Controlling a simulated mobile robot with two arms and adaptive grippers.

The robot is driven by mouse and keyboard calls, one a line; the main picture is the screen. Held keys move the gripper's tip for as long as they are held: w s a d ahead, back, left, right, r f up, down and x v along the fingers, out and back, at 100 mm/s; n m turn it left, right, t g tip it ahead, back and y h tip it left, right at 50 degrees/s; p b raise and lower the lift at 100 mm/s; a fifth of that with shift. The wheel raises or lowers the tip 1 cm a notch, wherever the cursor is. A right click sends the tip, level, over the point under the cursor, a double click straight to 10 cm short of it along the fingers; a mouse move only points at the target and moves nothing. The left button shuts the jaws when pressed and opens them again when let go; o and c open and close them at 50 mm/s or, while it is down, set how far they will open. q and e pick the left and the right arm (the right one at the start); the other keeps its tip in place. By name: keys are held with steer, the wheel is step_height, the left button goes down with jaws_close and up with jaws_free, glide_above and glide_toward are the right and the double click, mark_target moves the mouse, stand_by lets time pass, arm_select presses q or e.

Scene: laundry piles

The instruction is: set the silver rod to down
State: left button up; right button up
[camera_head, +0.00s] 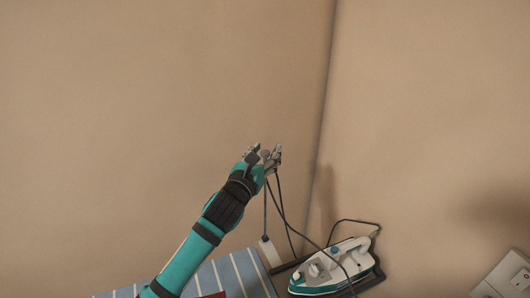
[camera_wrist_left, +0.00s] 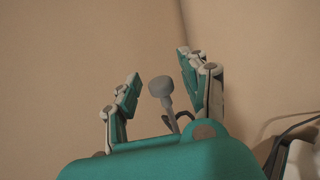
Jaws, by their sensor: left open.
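The silver rod (camera_wrist_left: 167,103) shows in the left wrist view as a grey stem with a rounded knob on top. It stands nearly upright, leaning slightly, between the spread fingers of my left gripper (camera_wrist_left: 157,82), with space visible on both sides of the knob. In the head view my left gripper (camera_head: 266,151) is open, raised above the ironing board. The rod's top is mostly hidden there by the fingers, and a thin upright line below it runs to a white base. My right gripper is not in view.
A striped ironing board (camera_head: 232,277) lies below my left arm. A teal and white iron (camera_head: 327,268) rests at its right end, with a dark cord (camera_head: 309,240) looping up toward the gripper. A white box-like item (camera_head: 508,277) is at lower right. Plain beige walls stand behind.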

arm_select(q)
jaws_close()
steer(key=shift+w+f, duration=0.1)
steer(key=shift+f, duration=0.15)
stand_by(0.3)
